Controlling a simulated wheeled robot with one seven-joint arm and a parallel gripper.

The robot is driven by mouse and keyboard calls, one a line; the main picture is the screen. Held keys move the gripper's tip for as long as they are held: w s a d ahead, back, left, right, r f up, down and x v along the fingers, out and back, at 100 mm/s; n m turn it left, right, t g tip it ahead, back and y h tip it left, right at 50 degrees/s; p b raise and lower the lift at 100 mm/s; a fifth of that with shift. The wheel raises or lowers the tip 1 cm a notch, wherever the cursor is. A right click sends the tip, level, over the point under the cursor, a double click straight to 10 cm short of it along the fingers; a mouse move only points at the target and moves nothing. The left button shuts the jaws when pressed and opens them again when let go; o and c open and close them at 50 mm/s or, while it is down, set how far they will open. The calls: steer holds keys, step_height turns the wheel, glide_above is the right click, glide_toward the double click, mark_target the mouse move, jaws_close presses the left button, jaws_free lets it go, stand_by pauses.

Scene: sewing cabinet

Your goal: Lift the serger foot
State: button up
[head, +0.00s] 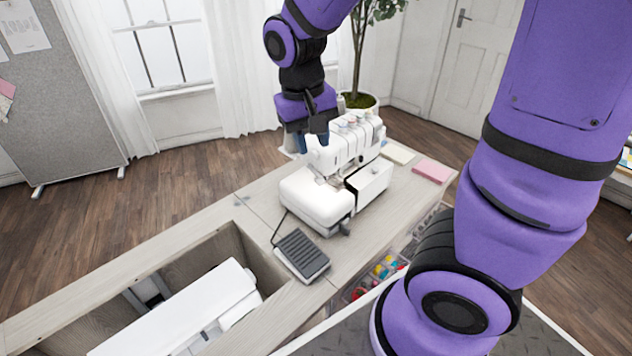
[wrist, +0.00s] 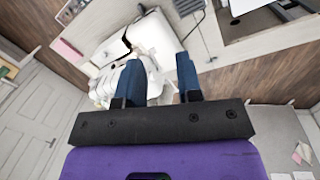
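A white serger (head: 318,203) stands on the pale wooden table, and it also shows beyond my fingers in the wrist view (wrist: 153,36). Its presser foot area is too small to make out. A dark ribbed foot pedal (head: 302,255) lies on the table at the serger's near left, with a cord beside it. A piece of the pedal shows at the top of the wrist view (wrist: 188,6). My gripper (wrist: 161,62) is open and empty, its two blue fingers apart. In the head view, my gripper (head: 313,138) is at the serger's far upper side; contact cannot be told.
A white sewing machine (head: 187,314) sits in the recessed table opening (head: 163,262) at the lower left. A pink pad (head: 433,171) lies right of the serger. Bins of coloured items (head: 383,270) sit below the table edge. A potted plant (head: 362,101) stands behind.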

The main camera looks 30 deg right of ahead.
steer(key=w+a+f+g+h, duration=0.1)
steer(key=w+f+h, duration=0.15)
steer(key=f, duration=0.45)
steer(key=w+a+f+g+h, duration=0.1)
steer(key=f+g+h, duration=0.15)
steer(key=f, duration=0.55)
steer(key=t+h, duration=0.8)
steer(key=h, duration=0.3)
glide_toward(316, 181)
steer(key=shift+n, duration=0.3)
steer(key=x, duration=1)
steer(key=shift+w+f, duration=0.1)
steer(key=shift+f, duration=0.05)
jaws_close()
